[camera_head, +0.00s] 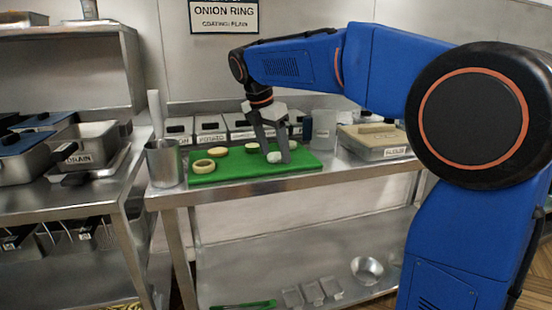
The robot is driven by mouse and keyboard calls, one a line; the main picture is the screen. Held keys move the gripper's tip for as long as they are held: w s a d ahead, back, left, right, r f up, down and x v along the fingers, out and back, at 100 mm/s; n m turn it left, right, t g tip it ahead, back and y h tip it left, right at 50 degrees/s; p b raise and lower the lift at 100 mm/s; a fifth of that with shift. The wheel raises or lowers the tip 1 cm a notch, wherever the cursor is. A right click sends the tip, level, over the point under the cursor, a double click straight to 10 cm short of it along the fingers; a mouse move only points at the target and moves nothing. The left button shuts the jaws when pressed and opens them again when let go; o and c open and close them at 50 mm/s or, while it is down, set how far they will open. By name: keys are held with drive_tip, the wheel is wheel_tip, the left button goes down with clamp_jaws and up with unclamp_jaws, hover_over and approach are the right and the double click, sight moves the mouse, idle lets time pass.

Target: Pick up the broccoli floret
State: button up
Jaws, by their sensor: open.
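My gripper (274,154) is open and points down over the green board (230,173), its two fingers low beside a small pale, whitish-green piece (274,157). This piece may be the broccoli floret, but it is too small to tell for sure. It lies on the board, and the fingers partly hide the area around it. I cannot tell whether the fingers touch it.
A ring-shaped piece (203,166) and a round pale slice (218,152) lie on the board's left. A metal cup (162,163) stands left of the board. Labelled bins (210,129) line the back. A clear container (323,130) and a beige box (374,142) stand right.

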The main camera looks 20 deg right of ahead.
sight(274, 154)
drive_tip(key=shift+f, duration=0.1)
drive_tip(key=c, duration=0.9)
drive_tip(key=shift+o, duration=0.2)
wheel_tip(274, 154, up, 10)
